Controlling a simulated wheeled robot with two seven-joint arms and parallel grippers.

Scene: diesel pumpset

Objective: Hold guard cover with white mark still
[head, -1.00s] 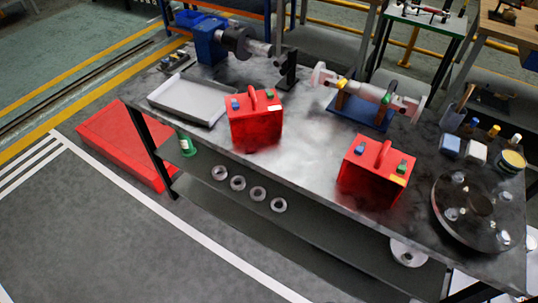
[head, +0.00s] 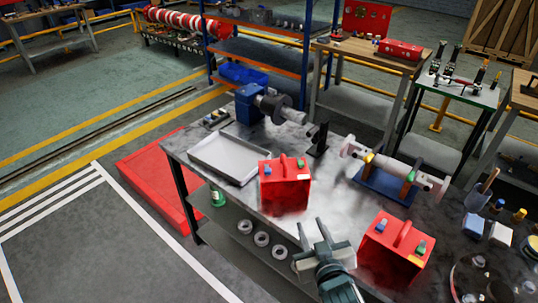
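The guard cover with the white mark (head: 284,188) is a red box with a red handle on top, a blue and a green piece beside the handle, and a white patch on its top front edge. My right gripper (head: 311,227) comes in from the bottom, in front of and slightly right of the white-marked cover. Its fingers are apart and empty, touching neither cover. My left gripper is out of view.
A shallow grey tray (head: 228,158) lies left of the white-marked cover. A blue motor and shaft (head: 262,104) stand behind it. A shaft on a blue stand (head: 385,182) is at the back right. Small blocks and a round disc crowd the right end.

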